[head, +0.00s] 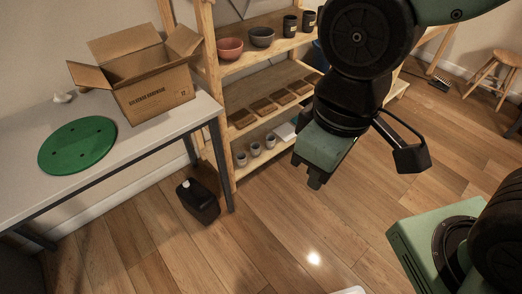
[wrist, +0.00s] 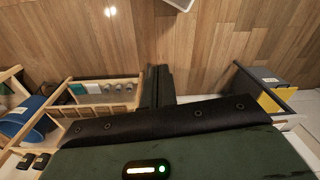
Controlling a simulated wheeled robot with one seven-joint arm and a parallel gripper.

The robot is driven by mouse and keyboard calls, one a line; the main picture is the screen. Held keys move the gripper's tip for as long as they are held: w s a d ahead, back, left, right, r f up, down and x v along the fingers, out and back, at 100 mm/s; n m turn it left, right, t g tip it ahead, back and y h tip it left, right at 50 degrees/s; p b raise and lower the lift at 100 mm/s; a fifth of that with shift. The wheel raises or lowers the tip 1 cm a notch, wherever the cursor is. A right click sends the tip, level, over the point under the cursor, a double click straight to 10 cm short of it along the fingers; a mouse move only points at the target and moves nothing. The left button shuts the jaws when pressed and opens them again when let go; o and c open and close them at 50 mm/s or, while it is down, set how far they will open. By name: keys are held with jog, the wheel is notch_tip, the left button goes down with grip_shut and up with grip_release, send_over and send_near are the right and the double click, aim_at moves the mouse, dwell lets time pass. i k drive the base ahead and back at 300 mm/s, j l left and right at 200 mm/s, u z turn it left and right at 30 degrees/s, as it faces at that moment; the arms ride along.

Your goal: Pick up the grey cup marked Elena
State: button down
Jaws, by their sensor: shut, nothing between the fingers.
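Small grey cups stand in a row on the lowest shelf in the head view: a left one (head: 241,159), a middle one (head: 256,149) and a right one (head: 270,142). Each seems to have a mark on its front, too small to read, so I cannot tell which says Elena. My gripper (head: 314,182) hangs above the floor, in front and to the right of the cups, apart from them. It is shut and empty. In the wrist view its dark fingers (wrist: 160,85) lie together over the wood floor.
The wooden shelf unit (head: 222,152) holds bowls, dark canisters and brown trays above the cups. A grey table (head: 206,104) at left carries a cardboard box (head: 155,96) and a green disc (head: 76,145). A black jug (head: 198,201) stands on the floor. The front floor is mostly clear.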

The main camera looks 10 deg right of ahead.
aim_at(256, 147)
jog(key=i+l+u, duration=0.1)
jog(key=i, duration=0.4)
jog(key=i+l+u, duration=0.1)
jog(key=i+l, duration=0.25)
jog(key=i, duration=0.15)
jog(key=i+l+u, duration=0.1)
jog(key=i+l, duration=0.2)
jog(key=i, duration=0.2)
